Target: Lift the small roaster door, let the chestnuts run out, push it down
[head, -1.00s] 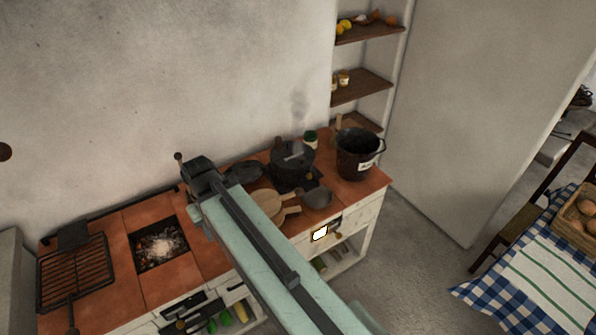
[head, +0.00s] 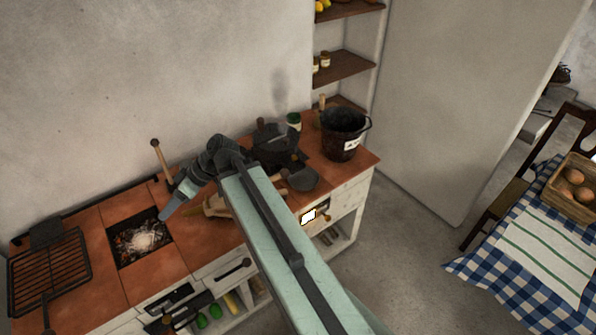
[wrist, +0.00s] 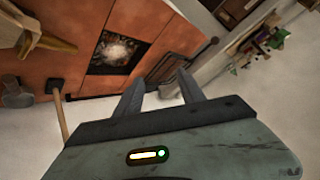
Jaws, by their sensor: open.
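A dark, lidded vessel (head: 272,140) on the counter, with faint smoke above it, may be the roaster. My arm covers part of its front, and I cannot make out a small door. No chestnuts can be told apart. My gripper (head: 166,212) points down and left above the counter, near the ember pit and apart from the dark vessel. In the wrist view my gripper (wrist: 160,88) shows two spread fingers with nothing between them.
A glowing ember pit (head: 140,238) is set in the counter, with a grill rack (head: 50,268) left of it. A wooden-handled tool (head: 160,157) rises beside my wrist. A black bucket (head: 343,138) stands at the right end. Open floor (head: 410,255) lies before the checked table.

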